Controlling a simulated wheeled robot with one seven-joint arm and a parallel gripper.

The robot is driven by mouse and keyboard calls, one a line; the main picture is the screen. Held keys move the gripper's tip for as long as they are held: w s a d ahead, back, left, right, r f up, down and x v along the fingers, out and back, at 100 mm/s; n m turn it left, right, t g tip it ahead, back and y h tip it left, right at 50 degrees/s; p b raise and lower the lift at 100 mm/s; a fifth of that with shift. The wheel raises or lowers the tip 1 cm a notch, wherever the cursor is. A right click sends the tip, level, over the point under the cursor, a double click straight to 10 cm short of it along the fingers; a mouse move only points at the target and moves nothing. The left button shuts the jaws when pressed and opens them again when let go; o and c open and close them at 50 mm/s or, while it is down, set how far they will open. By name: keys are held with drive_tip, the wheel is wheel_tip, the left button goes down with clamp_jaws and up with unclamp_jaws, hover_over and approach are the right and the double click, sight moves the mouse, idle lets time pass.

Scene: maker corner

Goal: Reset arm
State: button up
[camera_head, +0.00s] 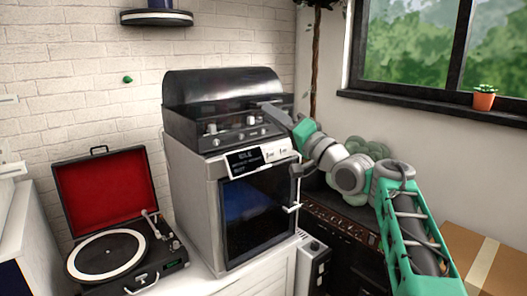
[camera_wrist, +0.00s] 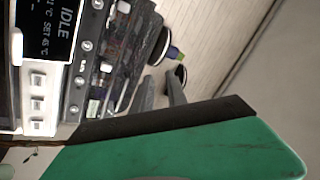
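My arm reaches in from the right in the head view. My gripper (camera_head: 273,112) is at the front right of the dark, glossy-lidded top of the grey machine, close to its row of knobs. I cannot tell whether it touches that top. In the wrist view two grey fingers of my gripper (camera_wrist: 162,88) stand apart with a gap between them, and I see nothing held there. The grey machine (camera_head: 193,200) has a dark glass door and a display (camera_head: 246,162) reading IDLE. The display also shows in the wrist view (camera_wrist: 50,28), turned sideways.
An open record player (camera_head: 108,255) with a red-lined lid stands left of the machine. A cardboard box (camera_head: 485,260) lies at the lower right. A small potted plant (camera_head: 484,98) sits on the window sill (camera_head: 430,105).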

drive_tip(key=s+d+f+g+h+p, duration=0.4)
drive_tip(key=s+p, duration=0.4)
drive_tip(key=s, duration=0.2)
drive_tip(key=s+d+f+g+h+p, duration=0.4)
drive_tip(key=s+h+p, duration=0.2)
drive_tip(key=s+p, duration=0.3)
drive_tip(key=s+d+f+n+g+h+p, duration=0.1)
drive_tip(key=s+d+f+g+h+p, duration=0.3)
drive_tip(key=s+p, duration=0.5)
drive_tip(key=s+h, duration=0.1)
drive_tip(key=s, duration=0.3)
drive_tip(key=shift+s+d+f+h, duration=0.25)
drive_tip(key=shift+d+h, duration=0.05)
drive_tip(key=shift+d, duration=0.05)
drive_tip(key=shift+c, duration=0.2)
